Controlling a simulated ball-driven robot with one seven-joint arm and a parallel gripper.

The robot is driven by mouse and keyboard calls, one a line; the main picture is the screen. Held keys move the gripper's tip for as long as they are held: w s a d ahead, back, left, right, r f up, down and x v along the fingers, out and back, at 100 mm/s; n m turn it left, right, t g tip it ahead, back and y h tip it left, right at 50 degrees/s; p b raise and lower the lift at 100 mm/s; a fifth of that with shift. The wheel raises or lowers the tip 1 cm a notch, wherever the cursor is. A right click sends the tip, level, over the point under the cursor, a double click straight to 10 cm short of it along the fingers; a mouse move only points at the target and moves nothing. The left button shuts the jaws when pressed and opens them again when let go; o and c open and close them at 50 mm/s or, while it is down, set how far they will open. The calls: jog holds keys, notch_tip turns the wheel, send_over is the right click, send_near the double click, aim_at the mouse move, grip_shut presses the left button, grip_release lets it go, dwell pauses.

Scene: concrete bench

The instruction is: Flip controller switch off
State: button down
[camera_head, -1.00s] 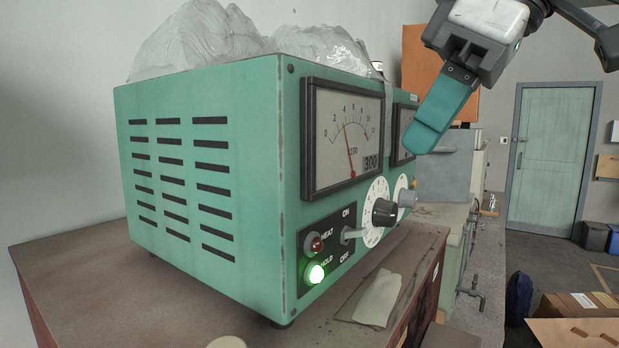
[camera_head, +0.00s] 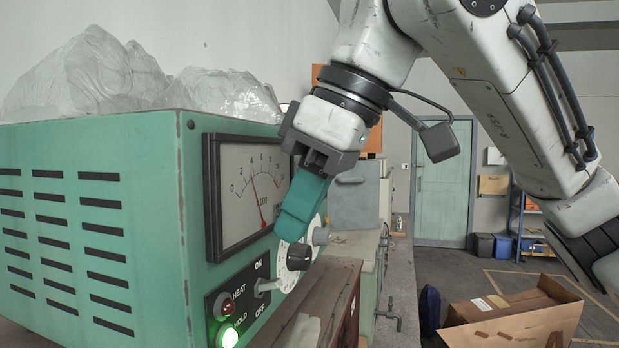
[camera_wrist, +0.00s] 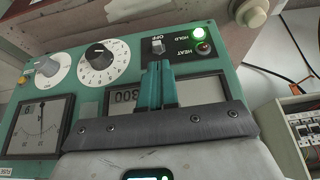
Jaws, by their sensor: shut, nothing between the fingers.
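The teal controller (camera_head: 90,151) stands on the brown bench with its front panel facing right. Its toggle switch (camera_head: 266,286) sits between the ON and OFF labels, beside the HEAT and HOLD lamps; I cannot tell its exact position. The green HOLD lamp (camera_head: 228,338) is lit. My gripper (camera_head: 290,232) is shut and empty, its teal fingers pointing down in front of the panel, above the switch. In the wrist view the fingertips (camera_wrist: 157,66) lie just below the switch (camera_wrist: 157,46) in the picture and cover the ON label. Contact cannot be told.
A black-centred knob (camera_head: 299,257) sits right of the switch, close to the fingers, with a grey knob (camera_head: 320,235) beyond. A dial meter (camera_head: 250,190) is above the switch. Crumpled plastic (camera_head: 100,75) lies on top of the controller. An open cardboard box (camera_head: 510,315) is at lower right.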

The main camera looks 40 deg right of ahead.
aim_at(266, 282)
jog(key=shift+x, duration=2.25)
jog(key=shift+f, duration=0.1)
